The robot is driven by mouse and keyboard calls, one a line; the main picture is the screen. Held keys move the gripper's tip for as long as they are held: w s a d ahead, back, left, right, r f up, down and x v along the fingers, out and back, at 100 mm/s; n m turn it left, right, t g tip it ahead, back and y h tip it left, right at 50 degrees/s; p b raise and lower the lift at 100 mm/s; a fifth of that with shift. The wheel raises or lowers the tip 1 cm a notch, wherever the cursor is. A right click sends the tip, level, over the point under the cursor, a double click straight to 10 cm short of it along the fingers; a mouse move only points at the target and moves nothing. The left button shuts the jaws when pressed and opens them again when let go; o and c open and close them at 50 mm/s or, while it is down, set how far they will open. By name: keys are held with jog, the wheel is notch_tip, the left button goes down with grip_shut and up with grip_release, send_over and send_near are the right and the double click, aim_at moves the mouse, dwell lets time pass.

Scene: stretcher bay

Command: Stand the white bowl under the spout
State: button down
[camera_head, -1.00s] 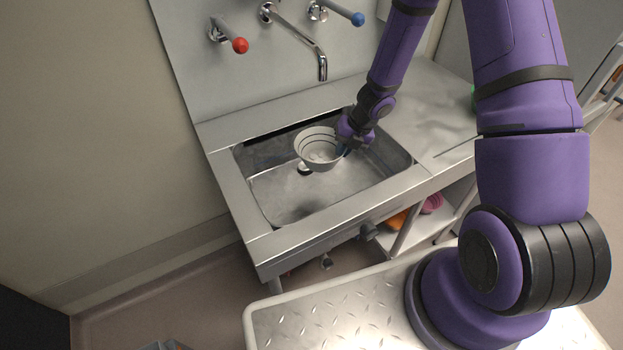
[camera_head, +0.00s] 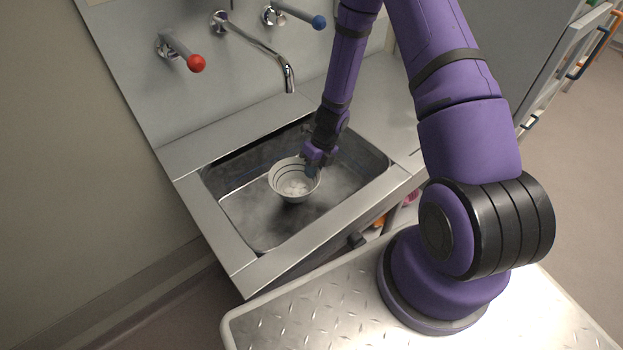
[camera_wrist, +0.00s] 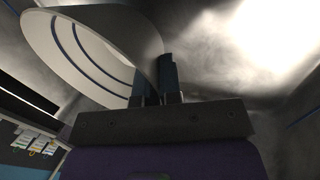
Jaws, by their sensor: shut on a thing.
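The white bowl (camera_head: 294,186) has dark rings inside and is upright, within the sink basin (camera_head: 262,232). My gripper (camera_head: 314,168) is shut on its right rim. In the wrist view the bowl (camera_wrist: 95,45) shows at the upper left, its wall between the fingers of my gripper (camera_wrist: 160,80). The chrome spout (camera_head: 289,78) juts from the wall panel behind the sink, above and behind the bowl in the picture. I cannot tell whether the bowl touches the basin floor.
A red-knobbed tap lever (camera_head: 196,63) and a blue-knobbed one (camera_head: 319,22) flank the spout. The basin's steel rim (camera_head: 222,240) surrounds the bowl. Bare steel counter (camera_head: 385,95) lies to the right. The basin floor around the bowl looks clear.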

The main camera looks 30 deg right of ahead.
jog(key=shift+f, duration=1.95)
jog(key=c, duration=1.3)
grip_release()
jog(key=v, duration=1.2)
